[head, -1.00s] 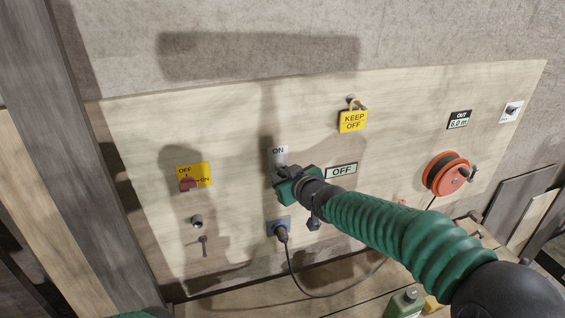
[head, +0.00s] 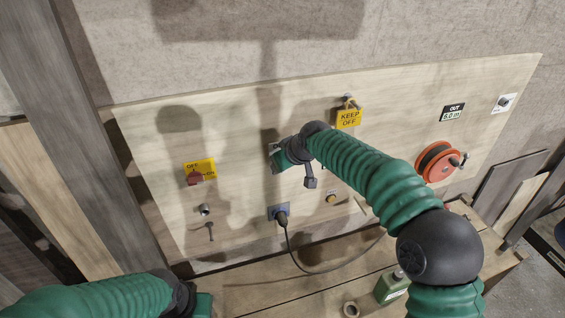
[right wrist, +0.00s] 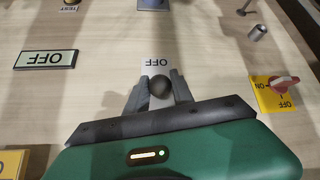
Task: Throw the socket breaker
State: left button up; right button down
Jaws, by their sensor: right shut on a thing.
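The socket breaker is a pale plate (right wrist: 156,64) on the wooden board, with an upside-down OFF mark showing in the right wrist view. Its dark round-ended lever (right wrist: 160,87) stands between the fingers of my right gripper (right wrist: 158,93), which is shut on it. In the head view my right gripper (head: 277,155) covers most of the breaker, and its ON mark is hidden. A blue socket (head: 272,212) with a black plug (head: 281,218) sits below. My left gripper (head: 203,305) shows only partly at the bottom edge, its fingers out of sight.
A red rotary switch (head: 194,178) is left of the breaker. A yellow KEEP OFF tag (head: 348,119) hangs to the right, near an orange reel (head: 437,163). An OFF sign (right wrist: 46,59) shows in the right wrist view. A green bottle (head: 391,288) stands on the bench (head: 300,299).

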jog(key=shift+w+r, duration=0.1)
jog(key=shift+r, duration=0.1)
jog(key=c, duration=1.4)
grip_release()
jog(key=shift+c, duration=0.2)
jog(key=o, duration=0.3)
jog(key=shift+f, duration=0.15)
jog(key=shift+o, duration=0.2)
